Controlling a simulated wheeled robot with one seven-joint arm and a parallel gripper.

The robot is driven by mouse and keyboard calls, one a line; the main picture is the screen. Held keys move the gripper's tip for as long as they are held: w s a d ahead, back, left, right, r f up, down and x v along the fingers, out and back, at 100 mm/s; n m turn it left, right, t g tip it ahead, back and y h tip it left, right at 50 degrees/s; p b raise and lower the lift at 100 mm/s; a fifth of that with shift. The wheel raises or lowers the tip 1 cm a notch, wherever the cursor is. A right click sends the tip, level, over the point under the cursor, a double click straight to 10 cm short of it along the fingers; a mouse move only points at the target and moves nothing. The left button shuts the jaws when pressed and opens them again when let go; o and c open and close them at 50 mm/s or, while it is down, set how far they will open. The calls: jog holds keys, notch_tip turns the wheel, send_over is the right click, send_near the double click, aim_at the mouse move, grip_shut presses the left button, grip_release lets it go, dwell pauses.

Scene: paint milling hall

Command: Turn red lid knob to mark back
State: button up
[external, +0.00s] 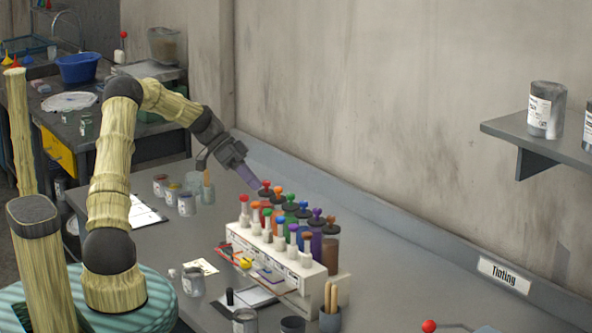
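A row of canisters with coloured lid knobs stands at the back of a white dispenser rack (275,255). The red lid knob (266,184) is at the far left end of that row, on a dark lid. My gripper (261,183) reaches down from the upper left, its purplish fingers ending right at the red knob. I cannot tell whether the fingers touch the knob or are closed around it. The mark on the lid is too small to make out.
Orange (277,188), green (290,197) and blue (303,205) knobs follow closely to the right. A front row of coloured knobs, with a red one (243,198) at left, stands before them. The wall is close behind. Bare bench (400,290) lies to the right.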

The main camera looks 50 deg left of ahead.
jog(key=s+d+n+g+y+p, duration=0.1)
jog(key=s+d+n+y, duration=0.1)
jog(key=s+d, duration=0.4)
jog(key=s+d+r+n+g+y+p, duration=0.1)
jog(key=s+d, duration=0.6)
jog(key=d, duration=0.7)
jog(key=n+g+y, duration=0.1)
jog(key=n+y, duration=0.1)
jog(key=y, duration=0.1)
jog(key=shift+d+y, duration=0.25)
jog(key=shift+y, duration=0.15)
jog(key=shift+s, duration=0.1)
